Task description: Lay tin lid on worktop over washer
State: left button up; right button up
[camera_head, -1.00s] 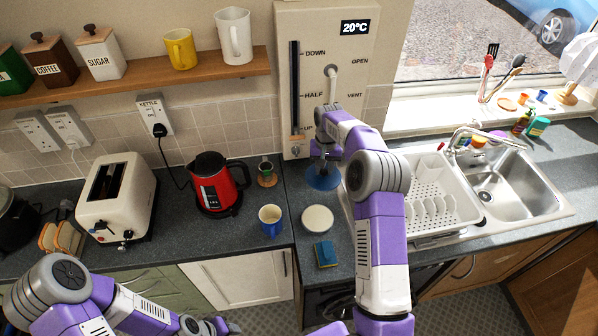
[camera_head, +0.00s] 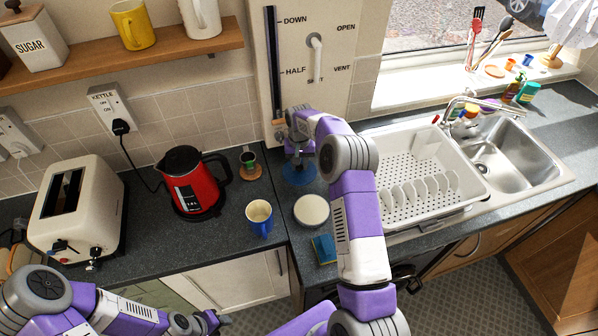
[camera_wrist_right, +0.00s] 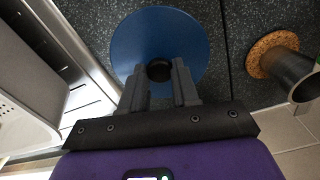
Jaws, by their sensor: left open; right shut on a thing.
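The tin lid is a flat blue disc (camera_head: 291,180) with a dark knob. My right gripper (camera_head: 297,152) is shut on that knob, with the lid below the fingers. In the right wrist view the lid (camera_wrist_right: 135,45) lies flat between the drainer and the worktop seam, and the fingers (camera_wrist_right: 159,78) close around the knob. I cannot tell whether it touches the speckled dark worktop (camera_head: 297,236). A round, pale-topped tin (camera_head: 311,209) stands just in front of the lid. The dark washer front (camera_head: 318,293) is partly hidden by my right arm. My left gripper (camera_head: 214,324) is open and empty, low in front of the counter.
A blue mug (camera_head: 259,217), red kettle (camera_head: 193,187) and small pot on a cork coaster (camera_head: 250,173) stand left of the seam. A blue-and-yellow sponge (camera_head: 324,249) lies near the front edge. A white dish drainer (camera_head: 405,205) stands close on the right.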

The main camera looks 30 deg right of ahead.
aim_at(299, 171)
jog(key=shift+w+f, duration=0.15)
jog(key=shift+f, duration=2.05)
jog(key=shift+f, duration=0.2)
jog(key=o, duration=1)
jog(key=shift+o, duration=0.2)
jog(key=shift+r, duration=0.15)
notch_tip(299, 171, up, 12)
jog(key=shift+r, duration=0.1)
